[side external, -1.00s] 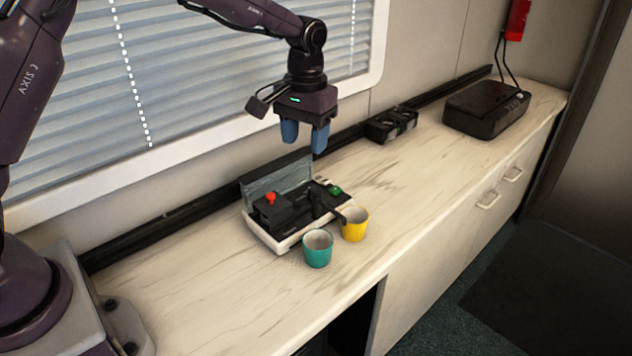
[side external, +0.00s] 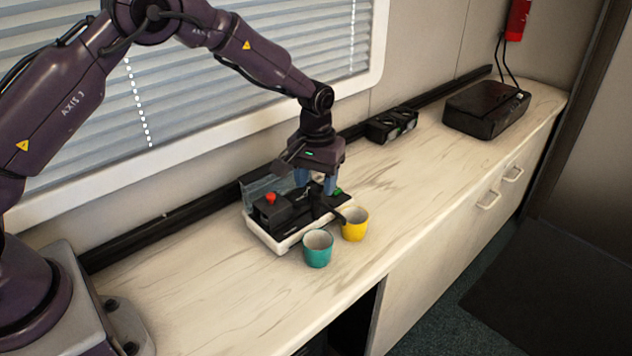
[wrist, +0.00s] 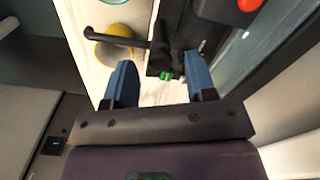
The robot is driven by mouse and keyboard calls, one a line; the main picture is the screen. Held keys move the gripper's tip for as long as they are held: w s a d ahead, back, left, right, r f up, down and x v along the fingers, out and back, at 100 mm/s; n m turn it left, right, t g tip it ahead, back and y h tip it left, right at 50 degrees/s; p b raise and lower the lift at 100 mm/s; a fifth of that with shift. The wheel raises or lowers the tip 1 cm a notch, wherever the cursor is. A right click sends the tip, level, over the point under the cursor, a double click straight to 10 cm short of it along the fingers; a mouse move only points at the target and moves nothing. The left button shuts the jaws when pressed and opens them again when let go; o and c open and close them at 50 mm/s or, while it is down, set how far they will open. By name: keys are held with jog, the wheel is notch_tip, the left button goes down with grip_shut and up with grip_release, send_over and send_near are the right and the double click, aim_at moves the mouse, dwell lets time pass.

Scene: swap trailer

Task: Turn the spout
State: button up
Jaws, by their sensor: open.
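The dispenser (side external: 290,213) is a black unit with a red button (side external: 271,198), standing on a white base on the counter. Its black spout (side external: 331,205) points over the yellow cup (side external: 355,226). In the wrist view the spout (wrist: 122,39) is a black bar reaching left from a dark pivot, over the yellow cup (wrist: 113,52). A teal cup (side external: 318,250) stands to the left of the yellow one. My gripper (side external: 317,183) is low over the right end of the dispenser. Its two blue fingers (wrist: 160,78) are apart, with the spout's pivot and a green part just beyond them.
A black bin-like holder (side external: 392,125) and a black case (side external: 486,108) stand farther right on the counter. The window blinds and a dark rail are behind the dispenser. The counter (side external: 230,285) is clear at the front left.

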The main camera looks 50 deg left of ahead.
jog(key=shift+f, duration=0.4)
grip_shut()
jog(key=shift+m, duration=0.3)
jog(key=m, duration=0.3)
jog(key=shift+m, duration=2.1)
